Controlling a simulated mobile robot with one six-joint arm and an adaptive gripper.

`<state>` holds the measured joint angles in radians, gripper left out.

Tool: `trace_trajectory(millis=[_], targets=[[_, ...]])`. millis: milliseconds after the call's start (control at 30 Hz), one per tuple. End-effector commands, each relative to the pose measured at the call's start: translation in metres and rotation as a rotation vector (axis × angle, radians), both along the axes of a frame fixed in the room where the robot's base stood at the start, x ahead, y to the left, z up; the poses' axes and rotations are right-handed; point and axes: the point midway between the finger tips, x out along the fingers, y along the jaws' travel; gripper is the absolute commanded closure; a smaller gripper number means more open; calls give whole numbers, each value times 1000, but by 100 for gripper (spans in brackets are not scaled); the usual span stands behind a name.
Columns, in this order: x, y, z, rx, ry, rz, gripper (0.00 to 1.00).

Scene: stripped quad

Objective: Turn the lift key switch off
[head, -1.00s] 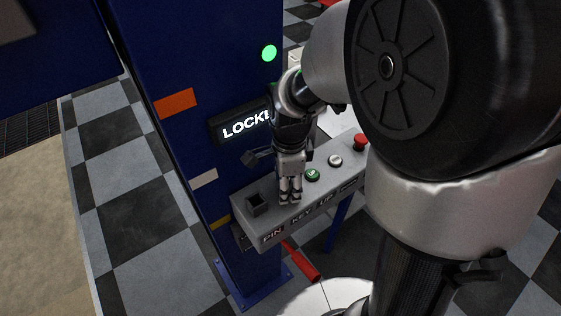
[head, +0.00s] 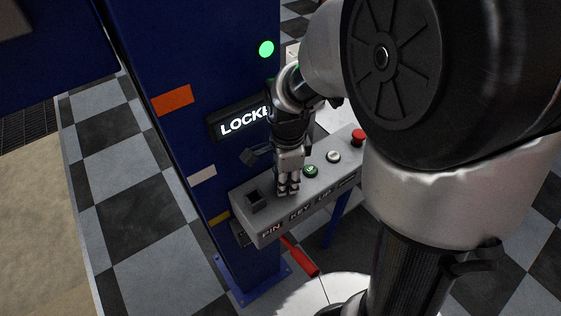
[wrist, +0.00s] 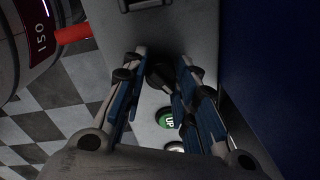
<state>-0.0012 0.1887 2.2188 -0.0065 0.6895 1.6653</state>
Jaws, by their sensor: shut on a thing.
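The lift key switch (wrist: 158,76) is a dark round knob on the grey control box (head: 323,192), which carries the labels PIN, KEY and UP. My gripper (head: 286,190) points down at the box above the KEY label, and its fingers hide the switch in the head view. In the wrist view my gripper (wrist: 163,60) has its blue-padded fingers on both sides of the dark knob, shut on it. The knob's exact angle is too dark to tell. A display (head: 243,122) behind reads "LOCKE", its end hidden by my arm.
A green UP button (head: 310,171), a white button (head: 333,157) and a red button (head: 358,137) line the box. A square PIN socket (head: 256,201) is at its near left. The blue post (head: 190,130) stands close behind, with a lit green lamp (head: 266,49).

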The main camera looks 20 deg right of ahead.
Motion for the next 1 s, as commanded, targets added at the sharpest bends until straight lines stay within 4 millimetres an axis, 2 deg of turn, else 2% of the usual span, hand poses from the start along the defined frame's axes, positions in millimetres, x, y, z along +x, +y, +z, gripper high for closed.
trace_trajectory(millis=[267, 1000], targets=[[0, -1, 2, 0, 1, 186, 97], [1, -1, 1, 1, 0, 834, 97]])
